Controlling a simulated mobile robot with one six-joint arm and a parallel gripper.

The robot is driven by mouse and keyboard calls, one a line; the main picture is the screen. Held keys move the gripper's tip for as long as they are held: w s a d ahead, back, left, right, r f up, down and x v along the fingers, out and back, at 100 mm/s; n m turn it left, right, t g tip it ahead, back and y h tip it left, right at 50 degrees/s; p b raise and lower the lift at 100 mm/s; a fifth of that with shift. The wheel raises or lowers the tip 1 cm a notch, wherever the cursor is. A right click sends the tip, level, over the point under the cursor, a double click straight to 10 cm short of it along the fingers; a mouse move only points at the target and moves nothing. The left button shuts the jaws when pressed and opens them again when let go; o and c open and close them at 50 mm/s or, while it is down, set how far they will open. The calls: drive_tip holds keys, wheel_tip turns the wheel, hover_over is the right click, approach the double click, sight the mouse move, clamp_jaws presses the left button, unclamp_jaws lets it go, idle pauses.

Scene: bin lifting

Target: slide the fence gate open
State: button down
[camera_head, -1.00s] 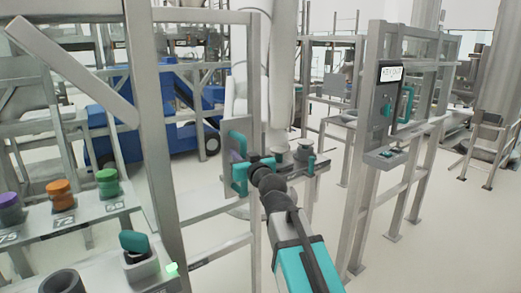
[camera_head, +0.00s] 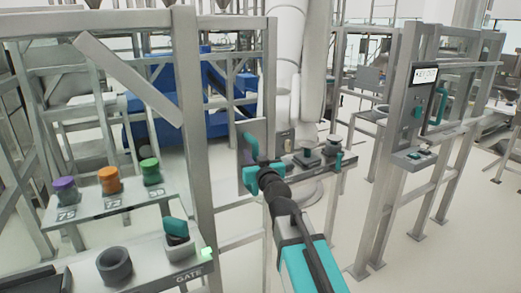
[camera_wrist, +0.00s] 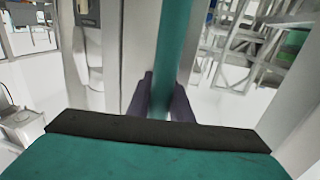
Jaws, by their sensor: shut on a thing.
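The fence gate is a grey metal frame (camera_head: 268,70) with a flat grey plate that carries a teal pull handle (camera_head: 250,147). My gripper (camera_head: 266,172) is shut on the handle, at its lower part in the head view. In the wrist view the handle (camera_wrist: 174,45) runs upright between my two dark fingers (camera_wrist: 162,98). An open gap shows between the gate frame and the grey post (camera_head: 400,110) at the right.
A console with a teal key switch (camera_head: 176,230) marked GATE and a green light stands at the lower left. Orange, purple and green knobs (camera_head: 109,180) sit behind it. A KEY OUT panel (camera_head: 425,77) hangs on the right post. A blue machine (camera_head: 160,125) stands beyond.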

sight(233, 150)
drive_tip(key=shift+s+a+r+p, duration=0.15)
drive_tip(key=shift+s+a+p, duration=0.25)
drive_tip(key=shift+a+p, duration=0.85)
drive_tip(key=shift+s+a+r+p, duration=0.2)
drive_tip(key=shift+s+a+p, duration=0.3)
drive_tip(key=shift+p, duration=1.35)
drive_tip(key=shift+s+a+r+p, duration=0.15)
drive_tip(key=shift+s+a+p, duration=0.2)
drive_tip(key=shift+a+p, duration=0.9)
drive_tip(key=a+p, duration=0.1)
drive_tip(key=p, duration=0.4)
drive_tip(key=shift+s+f, duration=0.1)
drive_tip(key=shift+s, duration=0.3)
drive_tip(key=shift+s+a+f+p, duration=0.25)
drive_tip(key=shift+a+p, duration=0.15)
drive_tip(key=shift+p, duration=0.3)
drive_tip(key=c, duration=1.6)
unclamp_jaws()
drive_tip(key=shift+s, duration=0.1)
drive_tip(key=shift+f, duration=0.1)
